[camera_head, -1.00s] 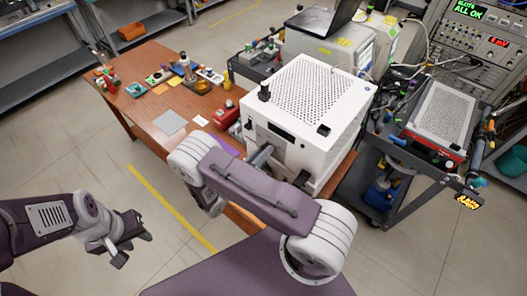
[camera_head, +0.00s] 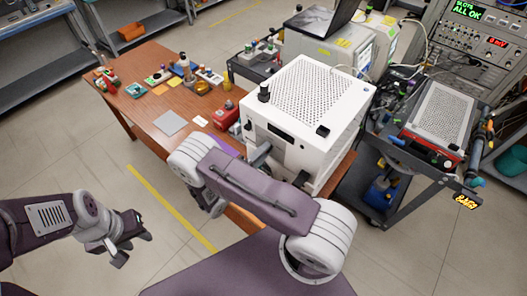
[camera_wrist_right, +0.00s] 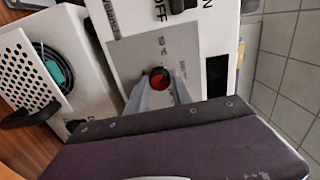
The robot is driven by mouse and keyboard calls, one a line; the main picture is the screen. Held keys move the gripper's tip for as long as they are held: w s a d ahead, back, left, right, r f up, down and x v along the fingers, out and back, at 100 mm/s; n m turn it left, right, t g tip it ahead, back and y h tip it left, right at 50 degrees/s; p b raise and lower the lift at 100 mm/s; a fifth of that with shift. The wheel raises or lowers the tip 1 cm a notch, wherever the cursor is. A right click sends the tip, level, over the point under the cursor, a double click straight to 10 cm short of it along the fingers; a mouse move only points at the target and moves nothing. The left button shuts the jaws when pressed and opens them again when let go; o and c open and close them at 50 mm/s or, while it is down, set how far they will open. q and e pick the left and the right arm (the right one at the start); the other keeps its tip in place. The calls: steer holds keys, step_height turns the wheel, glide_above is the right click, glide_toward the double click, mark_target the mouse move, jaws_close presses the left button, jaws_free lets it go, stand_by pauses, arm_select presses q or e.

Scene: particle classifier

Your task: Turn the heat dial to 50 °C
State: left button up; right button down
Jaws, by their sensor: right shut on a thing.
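A red round dial (camera_wrist_right: 159,78) sits on a grey panel (camera_wrist_right: 130,52) on the front of a white machine, seen in the right wrist view. In the head view the white machine (camera_head: 318,95) stands on the table; my right arm hides the dial there. My left gripper (camera_head: 132,247) hangs over the floor at lower left, its fingers apart and empty.
A black switch (camera_wrist_right: 182,4) with OFF and ON lettering is above the dial. A perforated white box (camera_wrist_right: 35,72) is to the left. The wooden table (camera_head: 150,75) holds small items and a red object (camera_head: 227,115). A cart (camera_head: 378,185) stands at the right.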

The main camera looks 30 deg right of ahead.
steer(key=shift+n, duration=2.3)
steer(key=c, duration=1.1)
jaws_free()
steer(key=b+v, duration=0.3)
steer(key=v, duration=0.6)
steer(key=shift+r, duration=0.1)
